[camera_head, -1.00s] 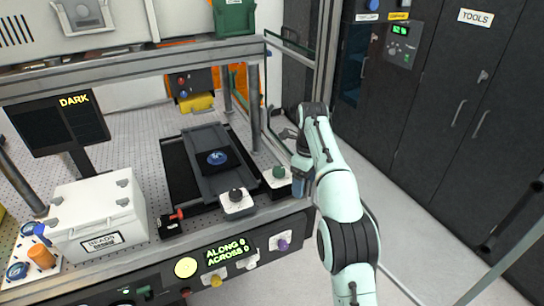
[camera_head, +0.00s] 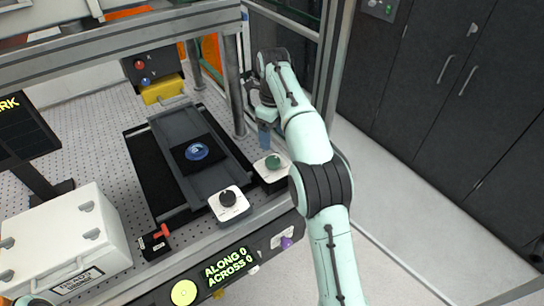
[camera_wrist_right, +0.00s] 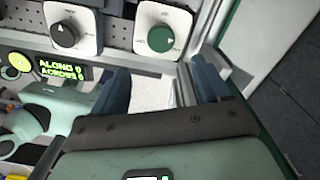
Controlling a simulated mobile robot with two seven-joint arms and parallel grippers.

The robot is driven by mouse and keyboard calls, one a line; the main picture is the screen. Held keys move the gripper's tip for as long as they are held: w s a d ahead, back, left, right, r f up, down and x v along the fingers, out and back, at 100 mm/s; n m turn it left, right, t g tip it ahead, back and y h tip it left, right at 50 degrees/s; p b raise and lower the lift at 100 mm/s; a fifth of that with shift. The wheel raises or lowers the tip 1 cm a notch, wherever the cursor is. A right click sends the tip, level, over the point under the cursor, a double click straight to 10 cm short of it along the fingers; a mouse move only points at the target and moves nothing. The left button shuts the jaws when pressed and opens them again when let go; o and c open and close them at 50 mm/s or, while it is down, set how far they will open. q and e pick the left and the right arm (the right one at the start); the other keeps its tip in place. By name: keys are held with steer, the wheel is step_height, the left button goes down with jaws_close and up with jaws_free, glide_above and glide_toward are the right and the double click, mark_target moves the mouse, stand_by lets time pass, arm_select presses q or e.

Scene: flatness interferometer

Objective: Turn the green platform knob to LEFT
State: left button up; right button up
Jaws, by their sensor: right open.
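The green platform knob (camera_head: 272,162) sits on a small white plate at the front right corner of the bench. In the right wrist view the green knob (camera_wrist_right: 160,39) is at the top centre, with a pale mark on its right side. My right gripper (camera_head: 265,135) is just behind the knob in the head view, fingers down and apart from it. In the wrist view the blue fingers of my right gripper (camera_wrist_right: 163,88) stand wide apart with nothing between them. My left gripper is not in view.
A black knob (camera_head: 228,197) on a white plate is left of the green one. A dark stage with a blue disc (camera_head: 197,151) lies behind. A frame post (camera_head: 234,85) stands close to my right gripper. The display (camera_head: 228,264) reads ALONG 0, ACROSS 0.

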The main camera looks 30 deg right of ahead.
mark_target(273, 160)
steer(key=f, duration=1)
steer(key=shift+w+f, duration=0.25)
steer(key=shift+f, duration=0.05)
steer(key=c, duration=1)
